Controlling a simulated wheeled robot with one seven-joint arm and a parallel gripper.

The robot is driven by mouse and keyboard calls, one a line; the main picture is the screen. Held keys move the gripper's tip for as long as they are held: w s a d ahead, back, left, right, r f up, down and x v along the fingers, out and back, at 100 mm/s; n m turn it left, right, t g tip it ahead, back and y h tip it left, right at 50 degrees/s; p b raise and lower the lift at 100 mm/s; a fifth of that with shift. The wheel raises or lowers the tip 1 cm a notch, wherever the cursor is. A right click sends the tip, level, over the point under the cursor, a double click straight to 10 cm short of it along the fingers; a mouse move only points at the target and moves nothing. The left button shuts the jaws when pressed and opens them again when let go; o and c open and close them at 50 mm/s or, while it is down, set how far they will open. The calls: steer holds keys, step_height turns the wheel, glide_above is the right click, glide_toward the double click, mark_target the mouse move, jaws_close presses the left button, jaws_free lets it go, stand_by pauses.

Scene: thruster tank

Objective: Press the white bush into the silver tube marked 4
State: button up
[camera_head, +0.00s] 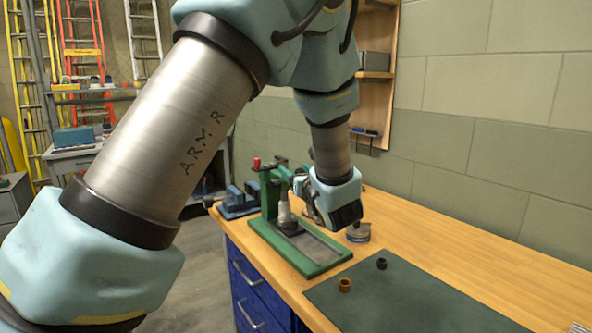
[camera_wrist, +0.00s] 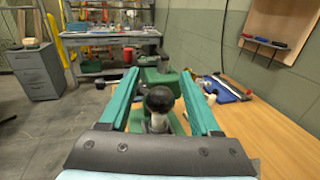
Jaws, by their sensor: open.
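My gripper (camera_wrist: 159,76) is open, its two teal fingers level and apart. In the wrist view a black ball knob (camera_wrist: 159,99) on a pale shaft lies between the fingers, with gaps to both. It appears to belong to the green press (camera_wrist: 153,76) beyond; the head view does not show how they join. In the head view my wrist is just right of the green press (camera_head: 269,200). A silver tube (camera_head: 284,212) stands upright on the press base; no number is readable. A pale part shows near its top, but I cannot tell whether it is the white bush.
A dark green mat (camera_head: 420,300) holds an orange-brown ring (camera_head: 345,285) and a black ring (camera_head: 381,263). A small round tin (camera_head: 358,233) stands right of the press. A blue tool (camera_head: 238,203) lies behind it. The wooden bench (camera_head: 450,245) is clear along the wall.

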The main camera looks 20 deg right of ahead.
steer(key=shift+c, duration=0.2)
jaws_close()
stand_by(1.1)
